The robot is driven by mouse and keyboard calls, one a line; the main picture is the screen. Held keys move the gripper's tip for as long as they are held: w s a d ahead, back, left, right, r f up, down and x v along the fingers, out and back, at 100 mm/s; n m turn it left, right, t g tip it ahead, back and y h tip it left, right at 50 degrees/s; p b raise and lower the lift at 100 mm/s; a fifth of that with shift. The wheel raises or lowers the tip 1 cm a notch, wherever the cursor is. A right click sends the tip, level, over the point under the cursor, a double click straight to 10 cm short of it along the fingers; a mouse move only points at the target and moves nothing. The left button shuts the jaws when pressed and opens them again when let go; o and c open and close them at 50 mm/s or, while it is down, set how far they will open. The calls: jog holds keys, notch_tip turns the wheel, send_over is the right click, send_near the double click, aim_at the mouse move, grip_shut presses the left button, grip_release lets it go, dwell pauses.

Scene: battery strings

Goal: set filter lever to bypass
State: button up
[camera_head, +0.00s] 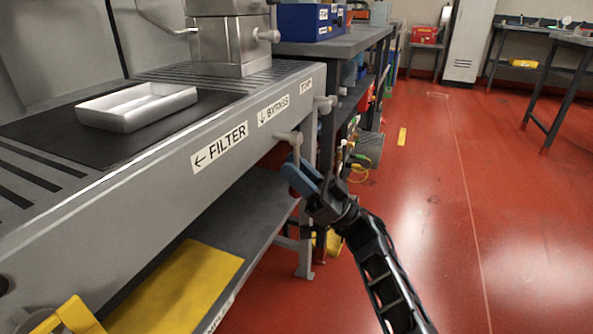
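A pale grey lever (287,137) sticks out from the front face of the grey bench, below and right of the BYPASS label. Its end lies just above my gripper's fingertips. The FILTER label (219,147) with a left arrow is to its left. The BYPASS label (273,110) has a down arrow. My gripper (303,175) has blue fingertips and reaches up from the lower right. Its tips are close to the lever's end; I cannot tell whether they touch it. The fingers overlap in this view, so their opening is unclear.
The bench top carries a white tray (137,106) on a black mat and a metal housing (228,45). A lower shelf (248,215) with a yellow sheet (178,285) lies beneath. Red floor is open to the right.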

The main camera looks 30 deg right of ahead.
jog(key=shift+p+v, duration=0.4)
jog(key=shift+v, duration=3.5)
